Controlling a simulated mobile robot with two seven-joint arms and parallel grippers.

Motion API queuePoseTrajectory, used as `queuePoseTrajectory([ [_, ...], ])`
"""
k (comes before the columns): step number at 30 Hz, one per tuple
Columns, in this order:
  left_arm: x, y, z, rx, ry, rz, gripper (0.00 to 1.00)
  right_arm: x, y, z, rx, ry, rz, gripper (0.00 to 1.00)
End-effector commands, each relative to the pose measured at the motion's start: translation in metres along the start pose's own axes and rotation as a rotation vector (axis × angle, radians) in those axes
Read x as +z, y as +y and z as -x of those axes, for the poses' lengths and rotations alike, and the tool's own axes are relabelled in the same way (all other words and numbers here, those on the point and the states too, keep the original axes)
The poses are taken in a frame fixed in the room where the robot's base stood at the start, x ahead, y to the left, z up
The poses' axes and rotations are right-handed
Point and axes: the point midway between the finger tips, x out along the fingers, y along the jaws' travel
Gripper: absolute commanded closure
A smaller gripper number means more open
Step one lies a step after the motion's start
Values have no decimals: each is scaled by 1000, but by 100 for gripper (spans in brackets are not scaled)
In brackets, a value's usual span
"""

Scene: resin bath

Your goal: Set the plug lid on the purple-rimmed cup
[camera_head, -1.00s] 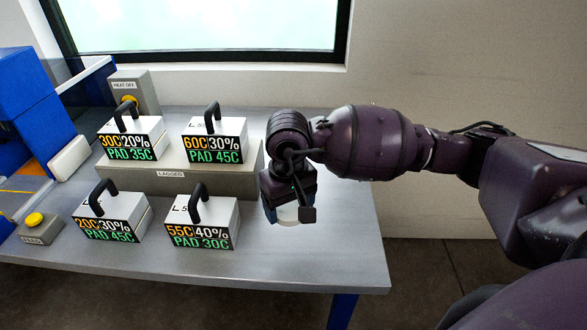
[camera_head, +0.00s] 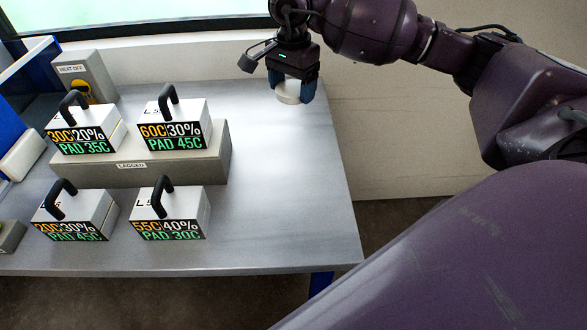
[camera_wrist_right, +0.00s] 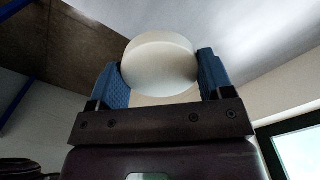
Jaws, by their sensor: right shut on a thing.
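My right gripper (camera_head: 293,99) is shut on a pale, round, thick disc, which looks like the plug lid (camera_head: 288,92). It holds the disc over the far right part of the table, near the wall. In the right wrist view, the disc (camera_wrist_right: 160,62) sits between the two blue fingers and shows a smooth off-white face. I cannot tell how high it is above the table. No purple-rimmed cup shows in any view. My left gripper is not in view.
Several white boxes with black handles and temperature labels stand on the grey table (camera_head: 290,220), such as the 60C box (camera_head: 182,108) on the lagged block (camera_head: 205,165). A heat-off switch box (camera_head: 88,75) is at the back left. The table's right side is clear.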

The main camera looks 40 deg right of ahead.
Motion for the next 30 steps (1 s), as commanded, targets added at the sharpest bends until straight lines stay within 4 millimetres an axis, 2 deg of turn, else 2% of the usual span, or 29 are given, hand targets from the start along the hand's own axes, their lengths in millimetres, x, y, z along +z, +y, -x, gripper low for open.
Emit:
queuePoseTrajectory([
  [4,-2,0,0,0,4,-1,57,0,0,-3,0,-1,-52,52],
  [7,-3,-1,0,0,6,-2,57,0,1,-16,2,-1,-61,52],
  [24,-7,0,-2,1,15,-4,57,1,1,-136,3,-2,-59,52],
  [30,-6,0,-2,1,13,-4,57,0,0,-156,0,-1,-58,52],
])
